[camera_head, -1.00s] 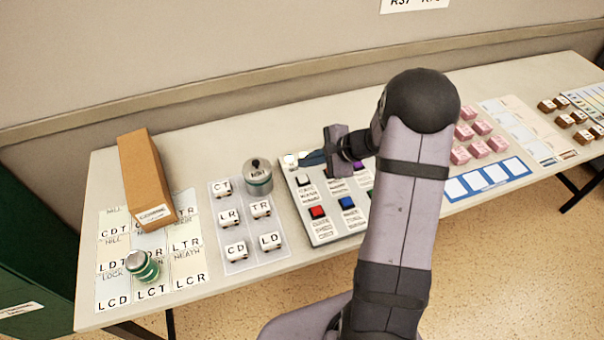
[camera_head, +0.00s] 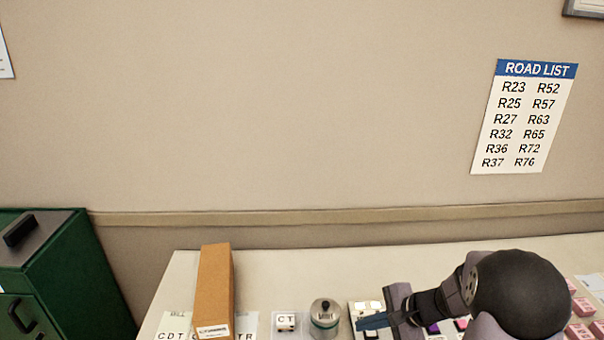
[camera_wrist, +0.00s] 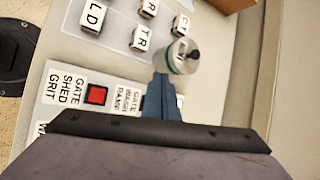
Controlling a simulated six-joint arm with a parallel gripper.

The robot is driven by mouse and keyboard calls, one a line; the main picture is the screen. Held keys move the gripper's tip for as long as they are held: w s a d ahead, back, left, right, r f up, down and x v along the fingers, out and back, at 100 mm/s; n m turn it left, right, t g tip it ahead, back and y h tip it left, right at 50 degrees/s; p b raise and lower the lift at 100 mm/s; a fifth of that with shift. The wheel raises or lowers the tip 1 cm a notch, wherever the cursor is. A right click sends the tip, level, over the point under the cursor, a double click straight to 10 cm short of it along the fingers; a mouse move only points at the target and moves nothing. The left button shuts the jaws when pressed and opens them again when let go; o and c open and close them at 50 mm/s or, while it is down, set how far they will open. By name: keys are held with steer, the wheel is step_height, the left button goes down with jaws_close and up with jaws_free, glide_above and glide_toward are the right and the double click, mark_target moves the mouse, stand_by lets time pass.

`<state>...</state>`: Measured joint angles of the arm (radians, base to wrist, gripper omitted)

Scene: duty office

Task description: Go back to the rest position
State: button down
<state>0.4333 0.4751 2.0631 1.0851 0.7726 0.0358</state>
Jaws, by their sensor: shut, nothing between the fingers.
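My gripper (camera_head: 372,322) is shut and empty at the bottom of the head view. It is over the far left part of the button panel (camera_head: 366,306), just right of a grey metal canister with a black knob (camera_head: 325,318). In the wrist view the blue fingers of my gripper (camera_wrist: 161,82) are together and point toward the canister (camera_wrist: 182,60). A red button (camera_wrist: 96,95) shows on the panel there. The fingers and palm hide much of the panel, and I cannot tell whether the fingertips touch it.
A tall brown box (camera_head: 214,290) stands on the table at left, by lettered cards (camera_head: 172,325). A CT block (camera_head: 286,322) sits left of the canister. Pink blocks (camera_head: 580,333) lie at right. A green cabinet (camera_head: 62,285) stands left; a ROAD LIST sheet (camera_head: 524,117) hangs above.

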steer(key=s+a+r+n+g+h, duration=0.1)
steer(key=s+n+g+h, duration=0.1)
steer(key=s+n, duration=0.5)
steer(key=s+a+r+n+g+h, duration=0.1)
steer(key=s+n+h, duration=0.3)
steer(key=s+n, duration=0.4)
steer(key=s+g, duration=0.1)
steer(key=s, duration=0.5)
steer(key=shift+a+g, duration=0.3)
steer(key=shift+a, duration=0.1)
